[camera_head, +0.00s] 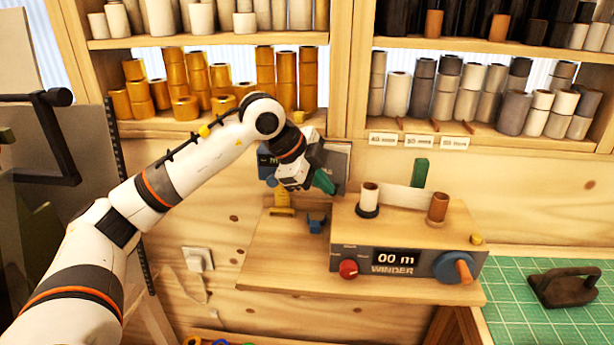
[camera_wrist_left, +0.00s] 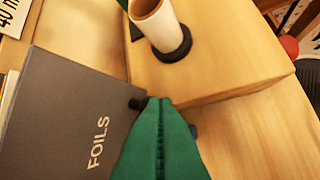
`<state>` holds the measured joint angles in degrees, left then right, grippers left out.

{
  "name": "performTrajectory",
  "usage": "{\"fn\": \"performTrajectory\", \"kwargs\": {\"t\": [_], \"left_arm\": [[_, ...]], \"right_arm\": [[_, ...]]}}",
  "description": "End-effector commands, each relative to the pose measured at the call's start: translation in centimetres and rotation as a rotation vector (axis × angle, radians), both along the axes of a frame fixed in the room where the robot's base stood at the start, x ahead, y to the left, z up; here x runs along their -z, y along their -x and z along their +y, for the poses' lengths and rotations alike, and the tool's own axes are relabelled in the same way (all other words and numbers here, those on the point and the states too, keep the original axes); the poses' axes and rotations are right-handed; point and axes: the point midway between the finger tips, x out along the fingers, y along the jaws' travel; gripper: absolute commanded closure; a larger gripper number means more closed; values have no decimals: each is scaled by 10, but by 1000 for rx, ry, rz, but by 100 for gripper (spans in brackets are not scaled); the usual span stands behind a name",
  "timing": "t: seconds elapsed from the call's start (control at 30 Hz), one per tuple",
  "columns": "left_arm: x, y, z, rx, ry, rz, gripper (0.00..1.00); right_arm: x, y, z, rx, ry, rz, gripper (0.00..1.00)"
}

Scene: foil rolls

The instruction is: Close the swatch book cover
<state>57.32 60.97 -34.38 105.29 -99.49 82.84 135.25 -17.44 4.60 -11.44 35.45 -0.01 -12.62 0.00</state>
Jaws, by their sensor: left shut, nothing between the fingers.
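The swatch book shows in the left wrist view as a dark grey cover (camera_wrist_left: 65,115) lettered "FOILS", with a sliver of coloured swatch edges at the far left. In the head view the swatch book (camera_head: 338,163) stands against the back wall, left of the winder, partly hidden by my left gripper. I cannot tell how far its cover stands open. My left gripper (camera_head: 325,182) has green fingers, shut and empty. In the left wrist view the fingertips (camera_wrist_left: 160,103) overlap the cover's right edge; contact cannot be told. My right gripper is not in view.
The winder (camera_head: 405,240), with a white roll (camera_head: 369,195) and a brown roll (camera_head: 438,206), stands just right of the gripper. A small blue object (camera_head: 316,222) lies on the wooden shelf (camera_head: 290,265). Shelves of rolls are above; a green mat (camera_head: 515,315) with a dark iron (camera_head: 563,288) is right.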

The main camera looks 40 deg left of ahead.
Motion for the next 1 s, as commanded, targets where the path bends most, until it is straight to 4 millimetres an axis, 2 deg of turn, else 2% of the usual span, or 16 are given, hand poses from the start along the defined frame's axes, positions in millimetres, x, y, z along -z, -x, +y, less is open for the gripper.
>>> {"fn": "performTrajectory", "kwargs": {"t": [0.03, 0.07, 0.2, 0.3, 0.73, 1.0], "left_arm": [[-6, -7, -11, -5, 3, -2, 100], [-5, -11, -14, -9, 4, -2, 100], [-3, -28, -18, -13, 4, 0, 100], [-2, -34, -18, -13, 1, -1, 100], [-1, -33, -17, -13, 0, -1, 100], [0, -25, -10, -13, -1, -1, 100]], "right_arm": [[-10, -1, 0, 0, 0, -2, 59], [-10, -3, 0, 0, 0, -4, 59], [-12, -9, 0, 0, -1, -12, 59], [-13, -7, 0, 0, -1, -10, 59], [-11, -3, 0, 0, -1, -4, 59], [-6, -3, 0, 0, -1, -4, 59]]}}
